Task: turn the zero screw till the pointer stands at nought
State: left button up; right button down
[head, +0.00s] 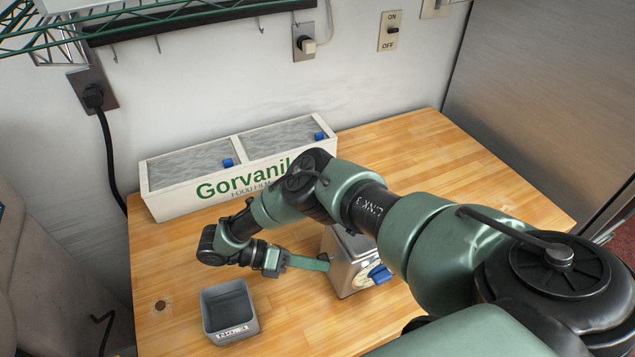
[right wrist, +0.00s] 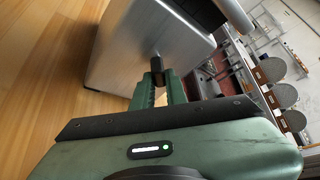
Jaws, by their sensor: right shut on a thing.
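The scale (head: 341,273) is a brushed-metal box on the wooden table, with a blue part (head: 379,274) at its front. Part of its pale dial shows beside the blue part, but my right arm covers much of the scale and I cannot read a pointer. In the right wrist view the metal side of the scale (right wrist: 140,45) fills the middle. A small black zero screw (right wrist: 157,66) sticks out of that side. My right gripper (head: 322,263) is at the scale's left side, its green fingers (right wrist: 162,82) shut on the screw. My left gripper is not in view.
A grey open bin (head: 212,323) stands on the table left of the scale. A long white two-part box (head: 165,206) with clear lids and blue clips stands behind, along the wall. The table's (head: 420,135) back right is clear.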

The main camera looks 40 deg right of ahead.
jog(key=shift+n+g, duration=0.3)
jog(key=shift+n+g+h+b, duration=0.3)
jog(key=shift+n+g+b, duration=0.4)
jog(key=shift+n+b, duration=0.1)
jog(key=c, duration=1.3)
grip_release()
jog(key=shift+c, duration=0.2)
